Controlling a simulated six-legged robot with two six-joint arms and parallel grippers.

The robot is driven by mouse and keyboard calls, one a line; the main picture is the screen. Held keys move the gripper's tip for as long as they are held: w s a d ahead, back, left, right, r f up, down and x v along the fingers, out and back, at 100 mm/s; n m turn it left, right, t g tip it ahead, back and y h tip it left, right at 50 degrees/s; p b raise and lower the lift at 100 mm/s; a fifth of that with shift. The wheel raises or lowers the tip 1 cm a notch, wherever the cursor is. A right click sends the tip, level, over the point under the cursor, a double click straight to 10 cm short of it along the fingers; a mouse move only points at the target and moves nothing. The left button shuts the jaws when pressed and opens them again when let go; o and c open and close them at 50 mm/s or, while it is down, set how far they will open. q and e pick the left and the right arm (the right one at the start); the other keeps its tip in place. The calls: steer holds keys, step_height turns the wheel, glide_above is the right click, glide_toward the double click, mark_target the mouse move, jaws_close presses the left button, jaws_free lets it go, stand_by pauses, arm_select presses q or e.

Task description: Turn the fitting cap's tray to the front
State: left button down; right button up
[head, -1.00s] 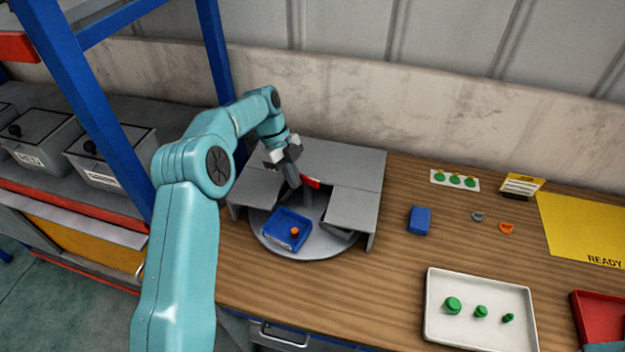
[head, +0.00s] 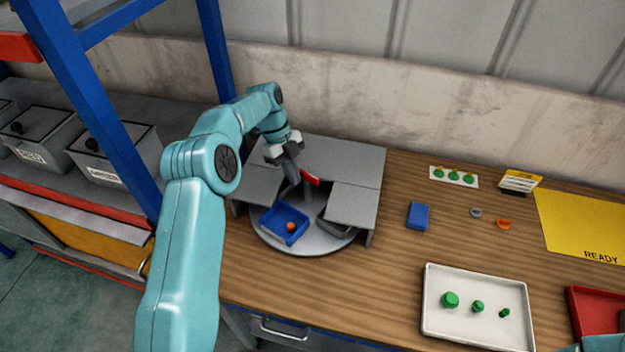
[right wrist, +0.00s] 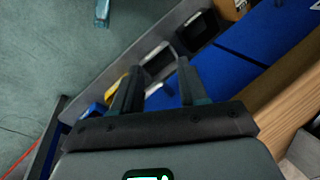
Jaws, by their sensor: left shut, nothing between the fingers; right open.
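A round grey turntable (head: 305,246) stands on the bench, partly under a grey cover (head: 340,160) with an open front. A blue tray (head: 273,230) holding a small orange part (head: 290,226) sits at its front left. I cannot tell whether that part is the fitting cap. A dark grey tray (head: 333,229) shows partly at the right of the opening. A red handle piece (head: 310,177) stands at the turntable's middle. My left gripper (head: 291,184) is shut and empty, pointing down beside it; contact is unclear. My right gripper (right wrist: 158,82) is open and empty.
A blue block (head: 418,216), a grey ring (head: 476,213) and an orange ring (head: 503,224) lie right of the turntable. A white tray (head: 430,330) holds green parts. A red tray (head: 600,310) and a yellow mat (head: 590,225) lie farther right. A blue post (head: 215,50) rises at left.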

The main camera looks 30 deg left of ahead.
arm_select(q)
step_height(320, 180, up, 6)
steer(key=p, duration=0.3)
steer(key=shift+s, duration=0.3)
stand_by(0.5)
steer(key=shift+s, duration=0.15)
